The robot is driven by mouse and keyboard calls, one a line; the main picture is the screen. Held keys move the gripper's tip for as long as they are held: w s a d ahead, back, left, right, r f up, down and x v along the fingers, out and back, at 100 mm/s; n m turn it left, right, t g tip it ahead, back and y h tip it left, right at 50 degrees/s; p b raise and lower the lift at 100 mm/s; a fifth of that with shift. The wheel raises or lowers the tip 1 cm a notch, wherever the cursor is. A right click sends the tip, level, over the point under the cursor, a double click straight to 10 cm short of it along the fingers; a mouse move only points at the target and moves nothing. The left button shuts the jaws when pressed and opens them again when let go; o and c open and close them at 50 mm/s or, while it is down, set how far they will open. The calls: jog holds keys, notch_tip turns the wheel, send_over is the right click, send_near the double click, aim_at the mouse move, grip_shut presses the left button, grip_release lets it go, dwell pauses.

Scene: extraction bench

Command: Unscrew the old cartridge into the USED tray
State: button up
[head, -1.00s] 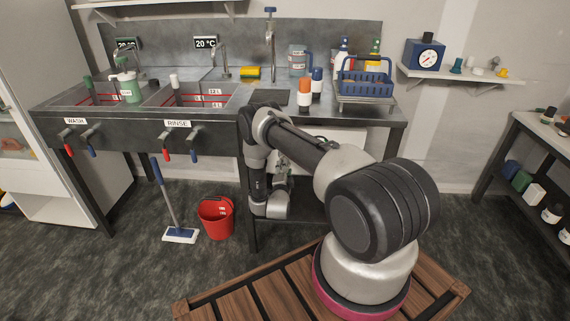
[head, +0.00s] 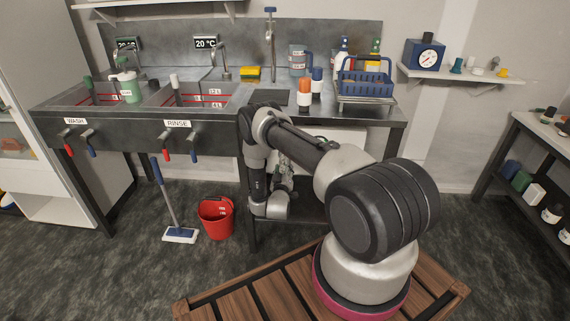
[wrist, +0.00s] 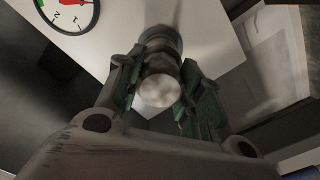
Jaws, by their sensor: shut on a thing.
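In the wrist view, my gripper (wrist: 157,72) has its two green-padded fingers closed on either side of a short cylinder, which I take for the old cartridge (wrist: 160,90). Its pale round end faces the camera, and a dull grey-green fitting (wrist: 160,38) shows beyond it. I cannot tell whether the two are still joined. In the head view, my gripper (head: 284,172) is under the bench, small and partly hidden by my arm; the cartridge cannot be made out there. I see no tray marked USED.
In the wrist view, a dial gauge (wrist: 66,12) sits by a white panel (wrist: 110,35) behind the fitting. In the head view, the sink bench (head: 216,132) stands above my gripper. A red bucket (head: 216,219) and a mop (head: 179,235) stand on the floor at left.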

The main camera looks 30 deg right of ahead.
jog(key=o, duration=1.2)
jog(key=shift+n, duration=0.3)
